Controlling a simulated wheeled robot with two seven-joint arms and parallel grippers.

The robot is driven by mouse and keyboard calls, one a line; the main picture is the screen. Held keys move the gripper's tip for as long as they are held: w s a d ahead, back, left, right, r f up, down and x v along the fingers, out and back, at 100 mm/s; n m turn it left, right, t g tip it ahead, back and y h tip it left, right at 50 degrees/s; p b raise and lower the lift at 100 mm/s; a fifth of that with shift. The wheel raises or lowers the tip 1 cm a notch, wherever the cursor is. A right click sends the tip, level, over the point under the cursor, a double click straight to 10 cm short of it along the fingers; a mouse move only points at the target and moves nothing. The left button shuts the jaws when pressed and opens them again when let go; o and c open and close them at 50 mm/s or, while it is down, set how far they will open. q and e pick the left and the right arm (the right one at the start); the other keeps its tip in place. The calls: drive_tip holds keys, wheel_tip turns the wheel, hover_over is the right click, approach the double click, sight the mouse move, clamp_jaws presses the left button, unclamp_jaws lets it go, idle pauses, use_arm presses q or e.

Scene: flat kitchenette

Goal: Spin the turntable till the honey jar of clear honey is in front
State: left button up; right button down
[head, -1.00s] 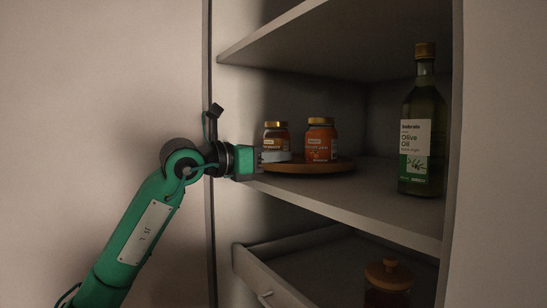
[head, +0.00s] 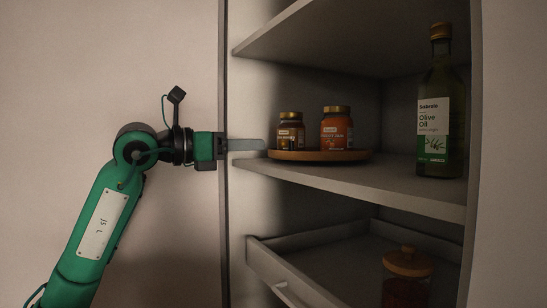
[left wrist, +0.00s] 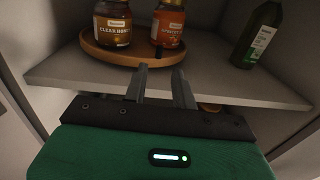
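A round wooden turntable (head: 318,156) stands on the cabinet's middle shelf; its rim also shows in the left wrist view (left wrist: 112,57). On it are a brown jar with a gold lid (head: 291,131) and an orange jar (head: 336,130). In the left wrist view the brown jar (left wrist: 113,24) reads "Clear Honey" and stands at the left near the rim. The orange jar (left wrist: 168,24) is to its right. My left gripper (head: 264,145) is just outside the turntable's left edge, empty. In the left wrist view its fingers (left wrist: 160,72) stand apart. My right gripper is not in view.
An olive oil bottle (head: 436,115) stands on the shelf right of the turntable. A shelf board (head: 320,40) is above. Below is an open drawer (head: 290,262) and a wooden-lidded jar (head: 406,264). The cabinet's left upright (head: 223,80) is beside my gripper.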

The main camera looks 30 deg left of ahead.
use_arm(q)
drive_tip(key=b+v, duration=0.1)
drive_tip(key=v, duration=0.2)
drive_tip(key=shift+s+a, duration=0.1)
drive_tip(key=shift+s, duration=0.25)
